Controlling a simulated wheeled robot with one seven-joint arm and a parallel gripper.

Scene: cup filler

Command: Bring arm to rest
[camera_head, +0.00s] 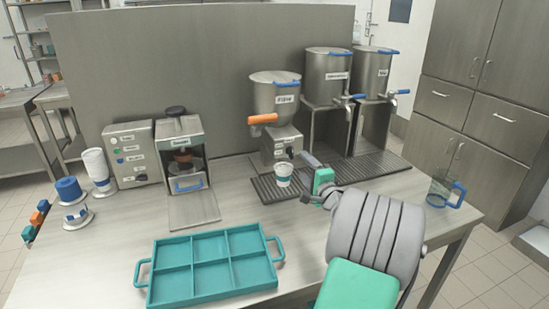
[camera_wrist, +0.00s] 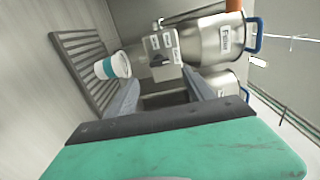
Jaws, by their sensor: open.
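My gripper (camera_wrist: 165,95) is open, with its two grey fingers apart and nothing between them in the wrist view. In the head view my arm reaches in from the lower right, and my gripper (camera_head: 310,162) is just right of a white cup with a teal band (camera_head: 283,174). The cup stands upright on the drip grate (camera_head: 263,190) below the hopper machine (camera_head: 276,95). The cup also shows in the wrist view (camera_wrist: 114,66), left of the fingers and apart from them.
Two steel urns with taps (camera_head: 328,75) stand right of the hopper machine. A clear jug with a blue handle (camera_head: 442,190) is at the table's right. A teal compartment tray (camera_head: 212,264) lies in front. A sealing machine (camera_head: 182,150) and a cup stack (camera_head: 98,168) stand left.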

